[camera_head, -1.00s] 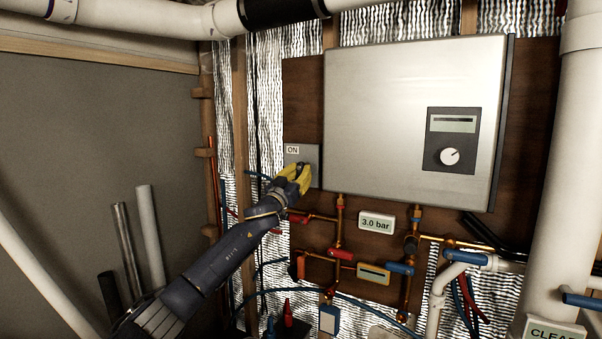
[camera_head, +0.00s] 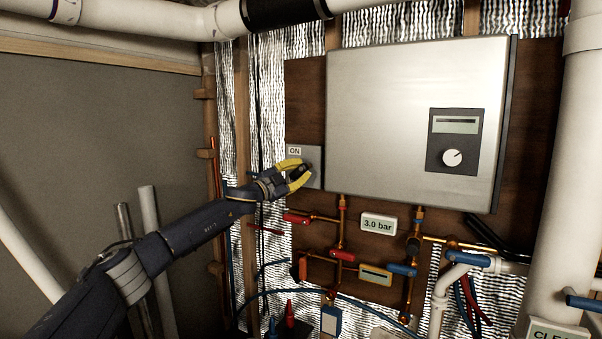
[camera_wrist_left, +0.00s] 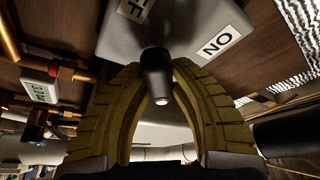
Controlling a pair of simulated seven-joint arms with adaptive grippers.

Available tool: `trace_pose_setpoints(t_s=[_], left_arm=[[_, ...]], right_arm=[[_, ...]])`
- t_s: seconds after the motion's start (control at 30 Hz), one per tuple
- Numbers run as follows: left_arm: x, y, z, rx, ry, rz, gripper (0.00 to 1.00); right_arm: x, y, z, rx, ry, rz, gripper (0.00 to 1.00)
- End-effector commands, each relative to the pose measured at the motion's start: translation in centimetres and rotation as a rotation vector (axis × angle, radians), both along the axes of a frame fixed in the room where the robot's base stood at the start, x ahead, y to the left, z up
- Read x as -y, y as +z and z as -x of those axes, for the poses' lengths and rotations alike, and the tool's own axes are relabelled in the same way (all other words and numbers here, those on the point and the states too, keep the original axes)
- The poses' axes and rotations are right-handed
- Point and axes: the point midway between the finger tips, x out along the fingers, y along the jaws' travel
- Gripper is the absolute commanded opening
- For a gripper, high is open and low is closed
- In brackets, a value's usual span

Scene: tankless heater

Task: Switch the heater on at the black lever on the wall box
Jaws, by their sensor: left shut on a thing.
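The grey wall box (camera_head: 317,153) is on the brown board left of the heater. Its ON label (camera_head: 295,151) is at the upper left and also shows in the left wrist view (camera_wrist_left: 217,43). Part of another label (camera_wrist_left: 133,8), ending in F, shows at that view's top edge. The black lever (camera_wrist_left: 157,72) sticks out of the box between the yellow fingertips. My left gripper (camera_head: 309,172) is shut on it. In the head view the fingers largely hide the lever. My right gripper is in neither view.
The silver heater (camera_head: 400,120) with its dial (camera_head: 453,157) is close to the right of the box. Copper pipes with red and blue valve handles (camera_head: 297,218) run below, near a 3.0 bar sign (camera_head: 378,223). A large white pipe (camera_head: 562,170) stands at the right.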

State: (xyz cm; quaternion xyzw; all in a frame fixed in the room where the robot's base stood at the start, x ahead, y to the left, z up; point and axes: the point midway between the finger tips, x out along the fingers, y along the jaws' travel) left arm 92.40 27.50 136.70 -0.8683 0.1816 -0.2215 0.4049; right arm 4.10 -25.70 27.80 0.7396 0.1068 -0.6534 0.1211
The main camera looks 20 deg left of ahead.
Motion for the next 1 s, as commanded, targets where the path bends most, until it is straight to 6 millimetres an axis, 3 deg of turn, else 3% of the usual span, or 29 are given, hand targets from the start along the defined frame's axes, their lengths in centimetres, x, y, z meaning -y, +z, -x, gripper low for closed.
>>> trace_pose_setpoints(t_s=[0.5,1.0], left_arm=[[-0.34,0.84,-0.06,0.102,0.003,-0.444,0.0],[-0.33,1.07,-0.07,0.15,0.003,-0.658,0.0]], right_arm=[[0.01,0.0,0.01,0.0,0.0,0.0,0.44],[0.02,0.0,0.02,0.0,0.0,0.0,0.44]])
